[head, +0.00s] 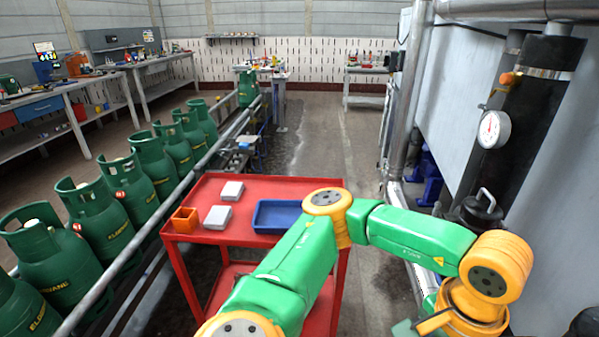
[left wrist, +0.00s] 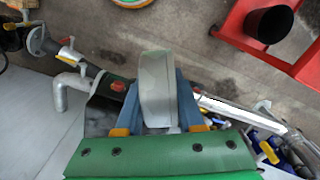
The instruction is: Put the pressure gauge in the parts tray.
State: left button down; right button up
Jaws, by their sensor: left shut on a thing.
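My left gripper (left wrist: 157,84) is shut on a round, pale grey thing with a thick rim, seen edge-on in the left wrist view. It looks like the pressure gauge (left wrist: 156,100), but its dial face does not show. One finger is on each side of it. In the head view my left arm bends to the right and down, and its hand is mostly cut off at the bottom edge. The blue parts tray (head: 277,216) lies on the red cart (head: 237,238), beyond the arm, and looks empty. My right gripper is not in view.
An orange box (head: 185,220) and two pale blocks (head: 218,216) share the cart. A white dial gauge (head: 493,129) sits on the thick dark pipe at right. Green gas cylinders (head: 103,210) line the conveyor at left. The floor behind the cart is clear.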

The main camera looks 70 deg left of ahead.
aim_at(286, 220)
jog(key=i+j+u, duration=0.15)
jog(key=j+u, duration=0.15)
jog(key=u, duration=0.15)
jog(key=i+j+u, duration=0.25)
jog(key=u, duration=0.15)
jog(key=i+j+u, duration=0.2)
jog(key=u, duration=0.25)
jog(key=i+u, duration=0.25)
jog(key=u, duration=0.2)
jog(key=i+u, duration=0.3)
jog(key=u, duration=0.15)
